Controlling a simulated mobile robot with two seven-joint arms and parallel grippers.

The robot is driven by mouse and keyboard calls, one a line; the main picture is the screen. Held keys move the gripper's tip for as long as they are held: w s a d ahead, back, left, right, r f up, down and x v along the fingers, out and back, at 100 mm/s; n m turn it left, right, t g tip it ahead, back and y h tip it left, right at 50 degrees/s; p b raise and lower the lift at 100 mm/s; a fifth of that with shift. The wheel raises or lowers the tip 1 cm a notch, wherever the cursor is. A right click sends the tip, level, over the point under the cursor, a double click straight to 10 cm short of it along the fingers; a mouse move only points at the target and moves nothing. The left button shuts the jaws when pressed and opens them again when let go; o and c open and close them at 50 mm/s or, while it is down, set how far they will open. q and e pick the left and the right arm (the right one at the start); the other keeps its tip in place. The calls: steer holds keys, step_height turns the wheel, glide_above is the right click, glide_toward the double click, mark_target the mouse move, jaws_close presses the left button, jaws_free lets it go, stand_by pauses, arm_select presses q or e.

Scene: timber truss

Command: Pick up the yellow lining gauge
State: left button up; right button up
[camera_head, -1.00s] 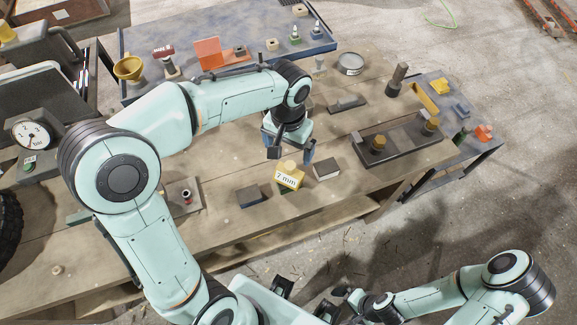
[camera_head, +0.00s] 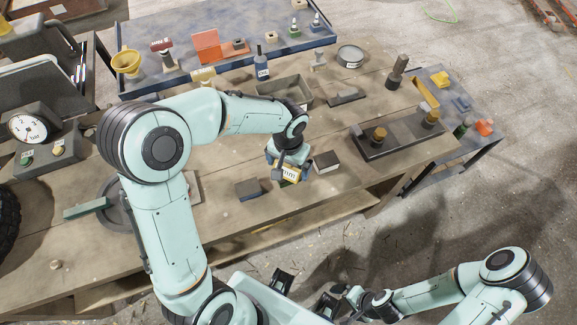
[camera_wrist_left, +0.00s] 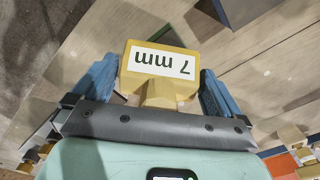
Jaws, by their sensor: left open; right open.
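The yellow lining gauge (camera_head: 289,173) is a small block with a white label. It stands on the wooden bench and is partly hidden by my left gripper in the head view. In the left wrist view the gauge (camera_wrist_left: 160,68) shows its "7 mm" label upside down. My left gripper (camera_head: 286,172) is open, with its blue fingers on either side of the gauge. A gap shows on the right side; the left finger is very close to it. My right gripper (camera_head: 305,295) is open and empty in front of the bench, low in the head view.
A dark block (camera_head: 248,189) lies left of the gauge and another dark-sided block (camera_head: 326,161) close on its right. A black tray (camera_head: 405,132) with brass-coloured knobs is further right. A grey open box (camera_head: 286,92) stands behind. The bench's front edge (camera_head: 230,240) is bare.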

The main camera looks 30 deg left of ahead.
arm_select(q)
steer(key=shift+r, duration=0.15)
steer(key=c, duration=1)
